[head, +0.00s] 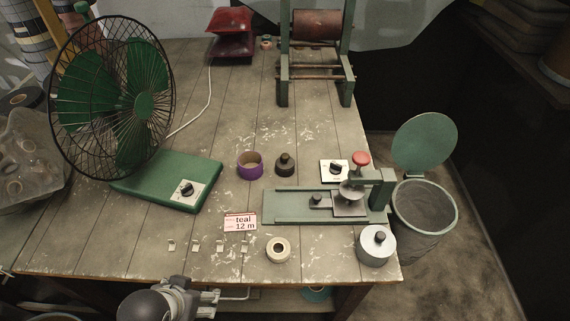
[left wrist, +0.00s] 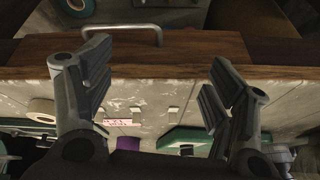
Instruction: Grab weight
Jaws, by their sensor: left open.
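A dark, squat weight-like piece with a knob (head: 285,165) stands mid-table in the head view, right of a purple tape roll (head: 249,165). A silver cylinder with a black knob (head: 376,246) stands at the table's front right corner; I cannot tell which is the weight. My left gripper (head: 207,298) is at the table's front edge, far from both. In the left wrist view its fingers (left wrist: 158,68) are spread apart with nothing between them. My right gripper is not in view.
A green fan (head: 135,110) stands at the left. A green bench device (head: 290,207) lies at the right, near a cream tape roll (head: 278,250) and a "teal 12 m" card (head: 240,222). An open bin (head: 424,208) stands beyond the right edge. The front left tabletop is mostly clear.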

